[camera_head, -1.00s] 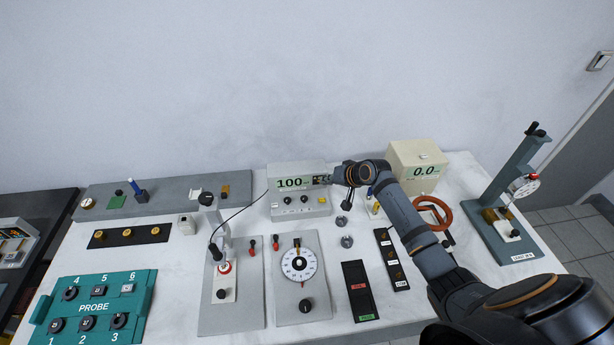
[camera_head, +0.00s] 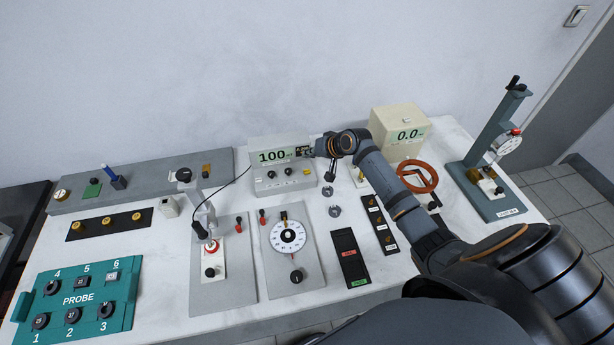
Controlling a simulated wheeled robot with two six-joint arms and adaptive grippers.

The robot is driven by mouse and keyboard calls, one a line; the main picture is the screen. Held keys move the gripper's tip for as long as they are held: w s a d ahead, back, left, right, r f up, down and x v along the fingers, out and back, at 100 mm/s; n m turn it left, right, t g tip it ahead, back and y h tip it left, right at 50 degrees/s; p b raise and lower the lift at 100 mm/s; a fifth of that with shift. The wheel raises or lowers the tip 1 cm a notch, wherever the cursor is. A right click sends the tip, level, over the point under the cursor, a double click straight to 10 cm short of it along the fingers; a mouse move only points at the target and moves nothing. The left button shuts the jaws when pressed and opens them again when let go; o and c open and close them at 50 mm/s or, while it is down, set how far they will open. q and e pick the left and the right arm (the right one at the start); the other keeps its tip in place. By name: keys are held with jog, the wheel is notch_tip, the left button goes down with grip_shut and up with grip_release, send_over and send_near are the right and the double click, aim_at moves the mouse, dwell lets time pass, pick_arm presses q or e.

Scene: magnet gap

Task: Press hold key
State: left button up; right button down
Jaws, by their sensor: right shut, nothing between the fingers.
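The grey meter box (camera_head: 264,182) stands at the back middle of the table, with a display (camera_head: 273,157) reading 100. Dark knobs (camera_head: 271,174) and a yellow one (camera_head: 306,171) are on its lower front. A small dark labelled patch (camera_head: 302,149) is right of the display. No key can be read as the hold key at this size. My right gripper (camera_head: 310,153) is shut and empty, its tip at the right end of the display face, partly covering it. I cannot tell whether it touches. My left gripper is not in view.
A cream box (camera_head: 388,125) reading 0.0 and an orange ring (camera_head: 434,179) lie right of my right gripper. A dial gauge stand (camera_head: 486,150) is at the far right. A dial panel (camera_head: 290,262) and a teal probe tray (camera_head: 125,300) are nearer the front.

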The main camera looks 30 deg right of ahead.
jog(key=b, duration=0.3)
send_over(309, 172)
notch_tip(309, 172, down, 4)
jog(key=shift+f, duration=0.2)
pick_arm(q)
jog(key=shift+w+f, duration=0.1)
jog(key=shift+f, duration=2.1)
pick_arm(e)
jog(key=shift+f, duration=0.45)
jog(key=shift+f, duration=0.1)
jog(key=shift+f, duration=0.35)
pick_arm(q)
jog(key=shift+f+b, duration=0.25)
jog(key=shift+b, duration=0.05)
pick_arm(e)
jog(key=shift+f, duration=0.45)
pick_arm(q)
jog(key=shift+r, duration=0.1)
pick_arm(e)
jog(key=shift+s, duration=0.1)
pick_arm(q)
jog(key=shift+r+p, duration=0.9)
jog(key=shift+p, duration=0.05)
pick_arm(e)
jog(key=shift+r, duration=0.85)
pick_arm(q)
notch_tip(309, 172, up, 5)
jog(key=p, duration=0.5)
pick_arm(e)
notch_tip(309, 172, up, 5)
